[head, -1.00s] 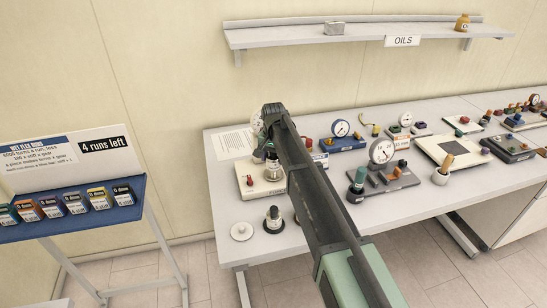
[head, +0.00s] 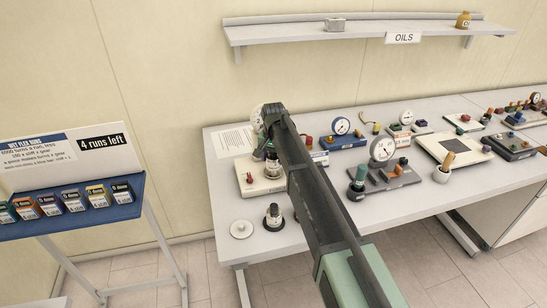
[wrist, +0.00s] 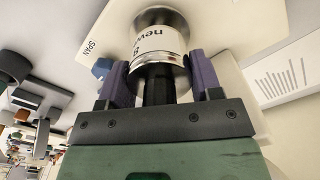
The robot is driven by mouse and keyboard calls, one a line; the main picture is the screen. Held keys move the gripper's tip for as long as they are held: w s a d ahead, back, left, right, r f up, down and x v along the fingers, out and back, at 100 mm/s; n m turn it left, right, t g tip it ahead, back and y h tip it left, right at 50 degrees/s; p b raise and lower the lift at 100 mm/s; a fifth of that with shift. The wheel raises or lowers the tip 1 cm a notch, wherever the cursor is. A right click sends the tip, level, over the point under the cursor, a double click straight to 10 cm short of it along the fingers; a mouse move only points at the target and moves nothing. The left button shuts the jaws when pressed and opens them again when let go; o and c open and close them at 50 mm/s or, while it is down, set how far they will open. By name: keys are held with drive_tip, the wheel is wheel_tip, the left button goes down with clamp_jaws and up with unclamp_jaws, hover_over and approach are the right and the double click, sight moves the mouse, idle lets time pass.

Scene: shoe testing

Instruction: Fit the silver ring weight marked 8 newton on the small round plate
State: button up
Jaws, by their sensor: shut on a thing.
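In the wrist view my gripper (wrist: 160,82) is shut with its two purple pads on either side of the silver ring weight (wrist: 160,65). Its white label shows an 8 and part of the word "newton". The weight (head: 272,166) also shows in the head view, partly behind my arm, over the cream instrument base (head: 258,187) at the left of the bench. The small round plate cannot be made out under the weight. Whether the weight touches anything below is hidden.
A white disc (head: 241,229) and a dark-based stand (head: 273,218) are near the bench's front left. A dial gauge (head: 382,149) and other instruments stand to the right. An oils shelf (head: 290,34) hangs above. A blue rack (head: 75,208) stands left of the bench.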

drive_tip(key=shift+f+b, duration=1)
drive_tip(key=shift+f, duration=0.1)
drive_tip(key=o, duration=1.6)
drive_tip(key=shift+r, duration=0.1)
drive_tip(key=shift+c, duration=0.2)
wheel_tip(320, 180, up, 11)
drive_tip(key=p, duration=1.1)
